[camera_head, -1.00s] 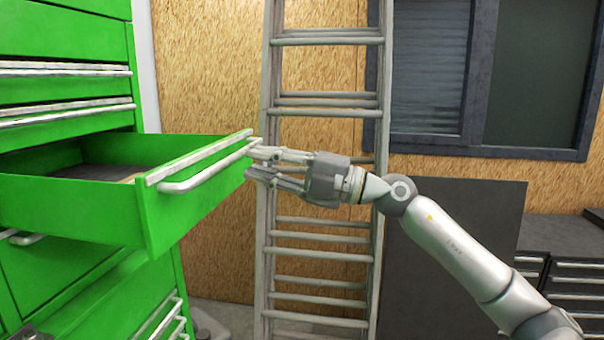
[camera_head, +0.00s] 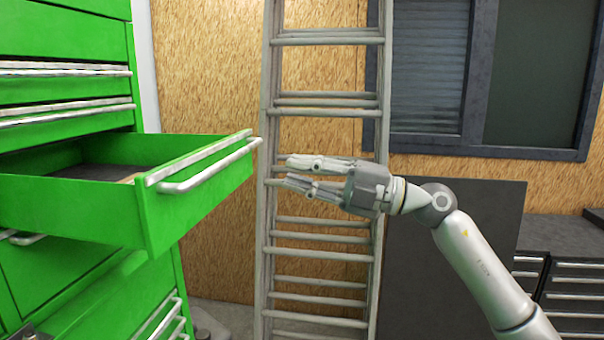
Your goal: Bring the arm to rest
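My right arm (camera_head: 480,262) comes in from the lower right. Its gripper (camera_head: 288,172) points left, with its two fingers apart and nothing between them. It is in front of the ladder, a short way right of and clear of the drawer handle. The green drawer (camera_head: 200,213) is pulled out of the green cabinet (camera_head: 60,30) on the left. Its pale bar handle (camera_head: 212,167) runs along the front. My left gripper cannot be made out in this view.
A grey ladder (camera_head: 268,240) leans against the wood-panel wall (camera_head: 205,70). A dark panel (camera_head: 450,210) stands behind my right arm. Dark drawer units (camera_head: 575,285) are at the far right. A small dark metal shape (camera_head: 22,330) at the lower left corner is unclear.

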